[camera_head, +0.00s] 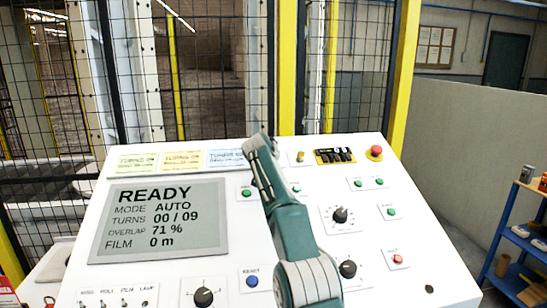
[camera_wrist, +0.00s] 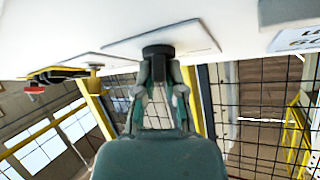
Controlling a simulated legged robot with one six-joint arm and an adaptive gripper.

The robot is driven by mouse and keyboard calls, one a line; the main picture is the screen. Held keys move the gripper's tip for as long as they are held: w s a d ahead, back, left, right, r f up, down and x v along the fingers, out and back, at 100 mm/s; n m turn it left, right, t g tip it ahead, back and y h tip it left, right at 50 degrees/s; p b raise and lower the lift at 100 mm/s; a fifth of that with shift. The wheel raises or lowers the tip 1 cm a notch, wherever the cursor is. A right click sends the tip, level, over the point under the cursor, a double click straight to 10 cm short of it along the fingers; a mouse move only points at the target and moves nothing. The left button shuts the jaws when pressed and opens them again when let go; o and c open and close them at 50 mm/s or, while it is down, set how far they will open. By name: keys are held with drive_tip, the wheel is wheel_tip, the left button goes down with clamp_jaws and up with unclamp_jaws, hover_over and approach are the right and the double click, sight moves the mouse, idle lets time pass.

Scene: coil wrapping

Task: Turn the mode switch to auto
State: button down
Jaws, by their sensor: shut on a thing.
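The display (camera_head: 158,218) on the white panel reads READY, MODE AUTO, TURNS 00 / 09, OVERLAP 71 %, FILM 0 m. In the wrist view a round black knob (camera_wrist: 157,50) stands on a light plate; I take it for the mode switch. My gripper (camera_wrist: 160,74) has its two fingers shut on this knob, one at each side. In the head view my gripper (camera_head: 257,148) is at the upper middle of the panel, right of the tags, and hides the knob. Its pointer and position marks cannot be seen.
Black dials (camera_head: 340,215) and push buttons lie lower. A mesh fence (camera_head: 210,60) stands behind; a blue shelf (camera_head: 518,240) stands right.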

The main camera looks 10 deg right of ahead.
drive_tip(key=shift+a+f, duration=0.1)
drive_tip(key=shift+f, duration=0.5)
drive_tip(key=c, duration=0.7)
unclamp_jaws()
drive_tip(key=shift+a+r, duration=0.1)
drive_tip(key=shift+r, duration=0.1)
drive_tip(key=shift+s+r, duration=0.1)
drive_tip(key=shift+r, duration=0.2)
drive_tip(key=shift+s+a+r, duration=0.2)
drive_tip(key=shift+s+r, duration=0.1)
drive_tip(key=shift+s, duration=0.15)
drive_tip(key=shift+a+f+v, duration=0.1)
drive_tip(key=shift+f+v, duration=0.05)
drive_tip(key=shift+v, duration=2.45)
drive_tip(key=shift+a+f+v, duration=0.1)
drive_tip(key=shift+v, duration=2.5)
